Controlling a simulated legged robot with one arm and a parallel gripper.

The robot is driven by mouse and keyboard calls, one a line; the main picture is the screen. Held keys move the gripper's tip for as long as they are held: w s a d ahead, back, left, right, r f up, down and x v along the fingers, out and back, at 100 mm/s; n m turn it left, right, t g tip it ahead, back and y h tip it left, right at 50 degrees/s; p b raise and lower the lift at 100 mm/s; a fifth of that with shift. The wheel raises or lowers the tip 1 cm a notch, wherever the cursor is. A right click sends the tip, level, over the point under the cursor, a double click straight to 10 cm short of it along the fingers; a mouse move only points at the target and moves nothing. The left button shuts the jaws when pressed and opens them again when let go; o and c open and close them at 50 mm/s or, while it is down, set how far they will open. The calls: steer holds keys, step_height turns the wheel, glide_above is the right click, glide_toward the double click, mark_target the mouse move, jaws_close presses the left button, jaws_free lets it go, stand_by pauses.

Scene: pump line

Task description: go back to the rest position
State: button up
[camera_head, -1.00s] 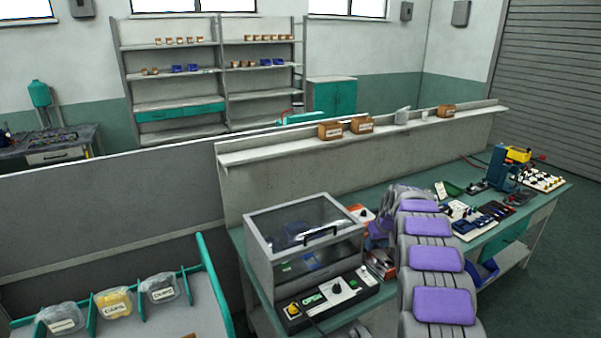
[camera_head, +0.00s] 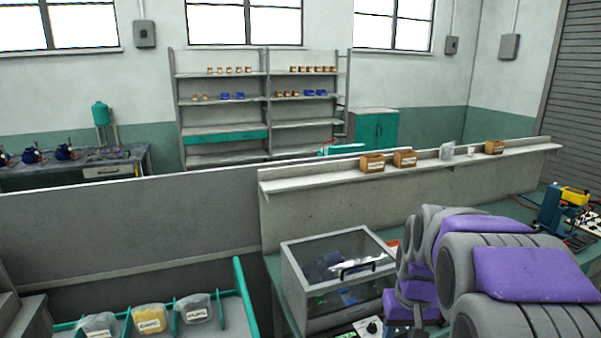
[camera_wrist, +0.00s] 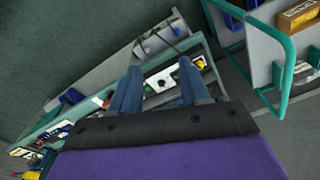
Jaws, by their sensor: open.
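My gripper (camera_wrist: 157,84) shows in the wrist view as two blue fingers set apart with a gap between them. It is open and nothing is held in the gap. Beyond the fingers lies a panel with knobs (camera_wrist: 165,78) on the bench. The fingers look well above it and apart from it. In the head view my grey and purple arm fills the lower right, folded close to the camera. My fingers do not show in the head view.
A clear-lidded box (camera_head: 335,275) stands on the green bench left of my arm. A ledge (camera_head: 330,180) with small brown boxes runs behind. A green-edged rack (camera_head: 247,298) with labelled bags is at lower left. A green rail (camera_wrist: 285,60) shows in the wrist view.

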steer(key=s+a+f+g, duration=0.1)
steer(key=s+a, duration=0.2)
steer(key=s, duration=1.2)
steer(key=s+a+f+g, duration=0.1)
steer(key=s+a, duration=0.2)
steer(key=s, duration=1.1)
steer(key=shift+s+a+f+g, duration=0.15)
steer(key=shift+s+a+g, duration=0.05)
steer(key=shift+s+g, duration=0.2)
